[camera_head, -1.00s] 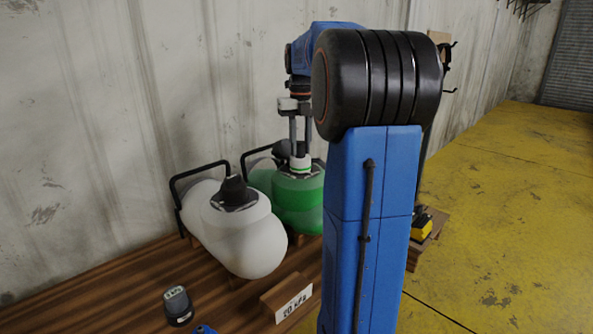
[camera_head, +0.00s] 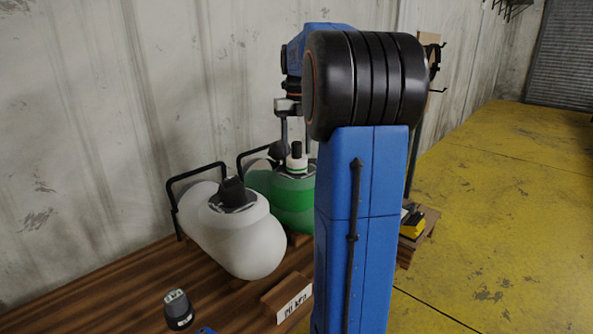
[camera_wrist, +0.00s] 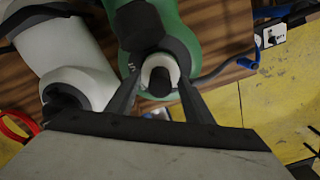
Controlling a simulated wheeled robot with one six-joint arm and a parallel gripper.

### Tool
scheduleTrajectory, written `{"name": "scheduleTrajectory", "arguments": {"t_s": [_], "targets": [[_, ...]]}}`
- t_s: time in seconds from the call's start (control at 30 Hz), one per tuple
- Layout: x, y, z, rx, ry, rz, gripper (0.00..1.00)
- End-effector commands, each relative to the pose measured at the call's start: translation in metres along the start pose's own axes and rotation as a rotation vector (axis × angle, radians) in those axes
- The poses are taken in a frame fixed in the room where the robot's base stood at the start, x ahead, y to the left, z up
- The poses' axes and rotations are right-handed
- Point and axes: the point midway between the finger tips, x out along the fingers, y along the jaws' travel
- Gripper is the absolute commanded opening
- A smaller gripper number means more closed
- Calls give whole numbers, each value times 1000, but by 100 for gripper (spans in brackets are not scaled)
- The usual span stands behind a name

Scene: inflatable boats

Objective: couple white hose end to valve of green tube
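The green tube (camera_head: 294,202) lies beside the white tube, and it also shows in the wrist view (camera_wrist: 190,20). The white hose end (camera_head: 297,162), a white collar with a black top, stands upright on the green tube's valve. In the wrist view its white ring (camera_wrist: 147,68) surrounds a black centre and sits over the dark valve area. I cannot tell whether it is locked. My gripper (camera_head: 296,147) is above it, pointing down, with a finger on either side. The fingers (camera_wrist: 160,88) are spread, and the hose end stands free between them.
The white tube (camera_head: 245,240) with a black valve lies to the left on the wooden table (camera_head: 110,295). A small dark gauge (camera_head: 178,309) and a sign block (camera_head: 290,299) stand in front. A yellow object (camera_head: 413,222) is at the right. The wall is close behind.

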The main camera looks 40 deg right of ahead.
Motion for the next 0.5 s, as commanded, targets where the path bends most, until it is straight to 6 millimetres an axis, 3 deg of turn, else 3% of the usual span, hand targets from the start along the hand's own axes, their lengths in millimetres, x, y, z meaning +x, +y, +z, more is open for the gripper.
{"name": "scheduleTrajectory", "arguments": {"t_s": [0.27, 0.5], "targets": [[-6, 0, 0, 0, -1, 0, 47], [-44, 0, 1, 0, -2, 0, 47]]}}
